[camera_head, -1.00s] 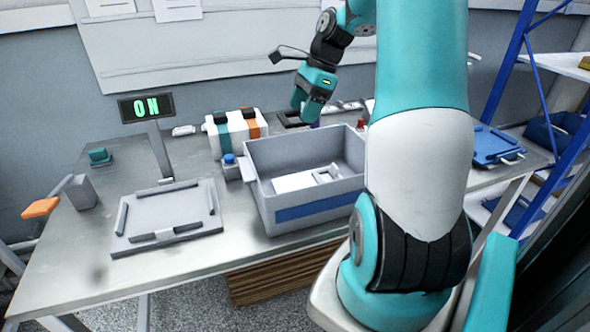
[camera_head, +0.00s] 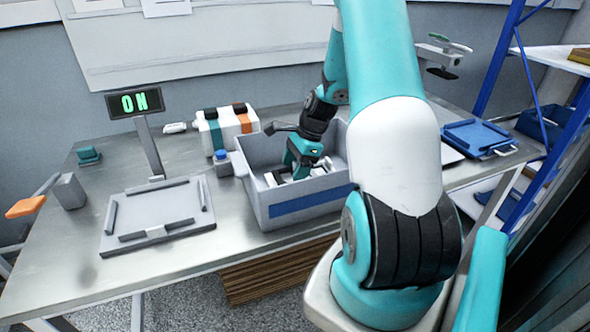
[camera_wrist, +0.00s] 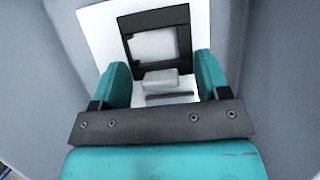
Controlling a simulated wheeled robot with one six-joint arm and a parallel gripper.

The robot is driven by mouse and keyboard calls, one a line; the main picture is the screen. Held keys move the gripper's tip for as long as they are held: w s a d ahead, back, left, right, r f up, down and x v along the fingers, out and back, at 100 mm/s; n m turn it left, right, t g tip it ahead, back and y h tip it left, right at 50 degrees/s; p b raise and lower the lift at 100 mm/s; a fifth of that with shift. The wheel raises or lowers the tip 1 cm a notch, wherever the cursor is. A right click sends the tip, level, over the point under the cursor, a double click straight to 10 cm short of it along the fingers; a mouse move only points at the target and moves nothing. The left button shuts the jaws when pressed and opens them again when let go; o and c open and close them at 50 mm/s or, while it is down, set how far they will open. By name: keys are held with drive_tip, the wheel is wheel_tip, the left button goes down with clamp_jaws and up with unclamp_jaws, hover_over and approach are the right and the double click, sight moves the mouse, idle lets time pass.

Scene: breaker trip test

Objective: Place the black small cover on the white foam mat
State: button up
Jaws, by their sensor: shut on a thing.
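The black small cover (camera_wrist: 126,42) shows in the wrist view as a dark square frame with a pale opening. My gripper (camera_wrist: 162,64) is shut on it, one teal finger toward each side. A small grey block (camera_wrist: 158,79) lies between the fingers; I cannot tell whether it is part of the cover. The white foam mat (camera_wrist: 98,32) is under and around the cover; I cannot tell whether they touch.
The bin walls stand close around my gripper. A blue button box (camera_head: 222,163) and a white case with coloured bands (camera_head: 227,128) stand left of and behind the bin. A grey tray (camera_head: 157,216) lies left. The ON display (camera_head: 135,102) stands behind the tray.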

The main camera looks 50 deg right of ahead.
drive_tip(key=shift+f, duration=0.45)
drive_tip(key=shift+f, duration=0.1)
drive_tip(key=o, duration=0.9)
